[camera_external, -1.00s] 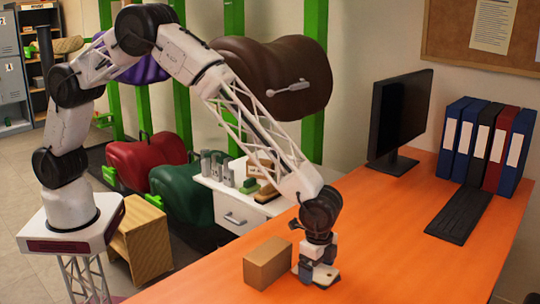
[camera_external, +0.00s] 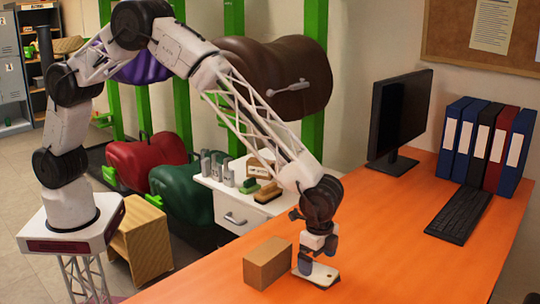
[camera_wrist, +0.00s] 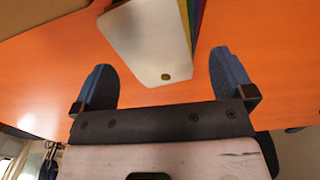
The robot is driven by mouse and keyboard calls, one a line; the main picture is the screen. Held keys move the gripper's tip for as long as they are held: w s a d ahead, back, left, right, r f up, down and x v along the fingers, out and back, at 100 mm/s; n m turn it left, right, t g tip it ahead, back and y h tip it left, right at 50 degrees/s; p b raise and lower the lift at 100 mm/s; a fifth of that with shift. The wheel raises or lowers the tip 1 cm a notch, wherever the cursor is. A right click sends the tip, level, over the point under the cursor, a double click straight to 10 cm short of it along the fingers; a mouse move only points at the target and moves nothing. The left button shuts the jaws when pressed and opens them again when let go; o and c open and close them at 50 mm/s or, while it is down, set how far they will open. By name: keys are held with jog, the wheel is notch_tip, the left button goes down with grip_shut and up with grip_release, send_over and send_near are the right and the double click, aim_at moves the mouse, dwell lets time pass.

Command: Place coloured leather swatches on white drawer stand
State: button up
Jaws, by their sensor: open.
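The leather swatches (camera_external: 322,275) lie as a flat stack on the orange table, with a pale piece on top. In the wrist view the pale top swatch (camera_wrist: 150,42) has a small hole near its end, and coloured edges fan out on its right. My gripper (camera_external: 318,262) is just above the stack, pointing down. In the wrist view my gripper (camera_wrist: 162,62) is open, its two blue-grey fingers apart with the end of the swatches between and ahead of them. The white drawer stand (camera_external: 236,216) is beyond the table's left edge, with things on top.
A cardboard box (camera_external: 268,262) stands close to the left of the swatches. Grey cylinders (camera_external: 217,165), a green brush (camera_external: 249,186) and a brown brush (camera_external: 268,192) occupy the stand top. A monitor (camera_external: 400,115), keyboard (camera_external: 460,215) and binders (camera_external: 488,145) are at the right.

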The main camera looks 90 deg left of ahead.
aim_at(316, 268)
notch_tip(316, 268, up, 9)
dwell(0.4)
dwell(0.4)
jog(key=shift+r, duration=0.1)
jog(key=s+a+r+n+t, duration=0.1)
jog(key=s+a+r+n, duration=0.3)
jog(key=s+a+r, duration=2.05)
jog(key=s+a+n, duration=0.1)
jog(key=s+a, duration=0.4)
jog(key=s, duration=0.5)
jog(key=s+a+f+n+t, duration=0.1)
jog(key=s+a, duration=0.4)
jog(key=s, duration=0.5)
jog(key=s+a+n, duration=0.2)
jog(key=s+a, duration=0.3)
jog(key=s, duration=0.6)
jog(key=shift+a+f+n+t, duration=0.2)
jog(key=shift+n+t, duration=0.1)
jog(key=shift+n, duration=0.1)
